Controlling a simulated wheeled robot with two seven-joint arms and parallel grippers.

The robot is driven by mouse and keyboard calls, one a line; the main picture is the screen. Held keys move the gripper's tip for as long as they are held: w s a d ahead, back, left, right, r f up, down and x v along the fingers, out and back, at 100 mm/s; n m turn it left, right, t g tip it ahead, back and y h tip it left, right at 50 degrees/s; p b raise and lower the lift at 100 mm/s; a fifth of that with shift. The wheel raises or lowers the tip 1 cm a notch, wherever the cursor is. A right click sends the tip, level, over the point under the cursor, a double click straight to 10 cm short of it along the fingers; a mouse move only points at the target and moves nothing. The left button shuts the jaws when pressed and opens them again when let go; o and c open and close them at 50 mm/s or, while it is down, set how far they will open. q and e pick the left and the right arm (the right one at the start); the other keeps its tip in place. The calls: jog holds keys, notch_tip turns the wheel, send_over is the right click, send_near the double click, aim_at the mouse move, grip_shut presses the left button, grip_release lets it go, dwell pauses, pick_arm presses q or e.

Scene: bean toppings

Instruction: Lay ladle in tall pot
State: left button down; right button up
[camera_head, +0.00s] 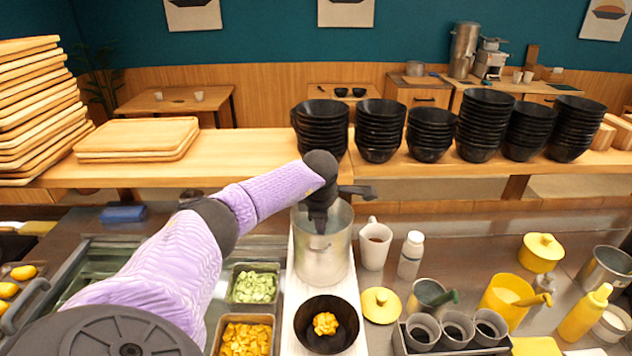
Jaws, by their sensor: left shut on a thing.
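The tall pot (322,264) is a silver metal cylinder in the middle of the counter, behind a black bowl. My left gripper (319,226) points down over the pot's mouth, with its fingertips at the rim. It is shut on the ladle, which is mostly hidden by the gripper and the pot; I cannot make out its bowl. A thin dark piece sticks out to the right of the wrist, and I cannot tell if it is part of the ladle. My right gripper is not in view.
A black bowl (303,325) with yellow food stands in front of the pot. A white mug (374,243) and a white bottle (411,254) stand close to its right. Stacked black bowls (378,130) line the shelf behind. Food trays (254,285) lie to the left.

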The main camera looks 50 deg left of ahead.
pick_arm(q)
jog(key=shift+s+a+f, duration=0.1)
jog(key=shift+s+f, duration=0.05)
jog(key=shift+f, duration=0.3)
jog(key=shift+c, duration=2)
grip_release()
jog(key=shift+r, duration=0.2)
jog(key=v, duration=0.9)
jog(key=shift+r, duration=0.3)
jog(key=shift+s, duration=0.1)
